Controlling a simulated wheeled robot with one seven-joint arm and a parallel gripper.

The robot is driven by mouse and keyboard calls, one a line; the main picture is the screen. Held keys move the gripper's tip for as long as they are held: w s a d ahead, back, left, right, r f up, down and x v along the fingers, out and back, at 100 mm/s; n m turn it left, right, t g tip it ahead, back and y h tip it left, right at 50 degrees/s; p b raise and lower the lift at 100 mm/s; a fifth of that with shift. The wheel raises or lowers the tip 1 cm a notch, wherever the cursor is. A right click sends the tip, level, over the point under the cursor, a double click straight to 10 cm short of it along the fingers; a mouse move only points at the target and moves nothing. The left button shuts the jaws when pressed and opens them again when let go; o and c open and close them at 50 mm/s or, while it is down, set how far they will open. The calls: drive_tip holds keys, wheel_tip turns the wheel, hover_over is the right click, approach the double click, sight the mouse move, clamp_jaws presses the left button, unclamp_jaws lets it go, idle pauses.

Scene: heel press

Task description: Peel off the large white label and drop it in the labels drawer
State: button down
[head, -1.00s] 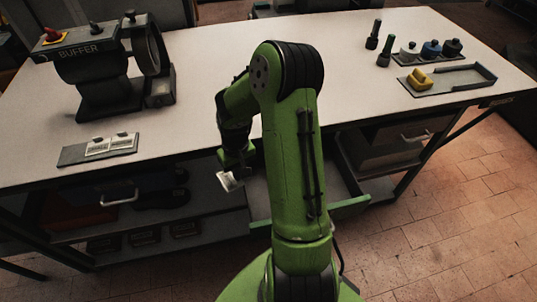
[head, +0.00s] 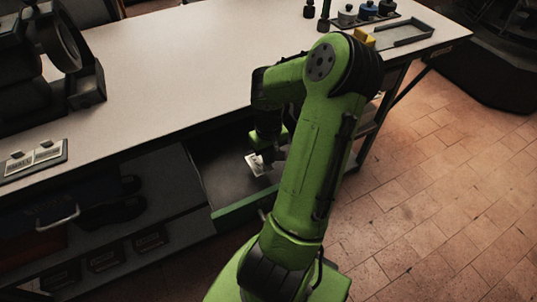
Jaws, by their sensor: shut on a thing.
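My gripper (head: 265,150) points down at the end of my green arm and is shut on a white label (head: 256,164) with dark print. The label hangs over the inside of an open drawer (head: 240,209) with a green front, under the bench top. I cannot tell whether the label touches the drawer floor. The fingertips are small and partly hidden by the arm. A grey plate (head: 62,157) at the left bench edge bears other white labels (head: 30,155) with small knobs on them.
A dark buffer machine (head: 65,55) stands on the bench (head: 180,75) at the left. A grey tray (head: 405,34), a yellow block (head: 361,36) and several small bottles (head: 365,10) are at the far right. A shelf with dark shoes (head: 110,205) lies below the bench.

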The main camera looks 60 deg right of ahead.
drive_tip(key=shift+f+b, duration=0.7)
drive_tip(key=shift+f, duration=0.5)
drive_tip(key=shift+r, duration=0.1)
drive_tip(key=c, duration=0.7)
unclamp_jaws()
wheel_tip(320, 180, up, 7)
drive_tip(key=p, duration=0.7)
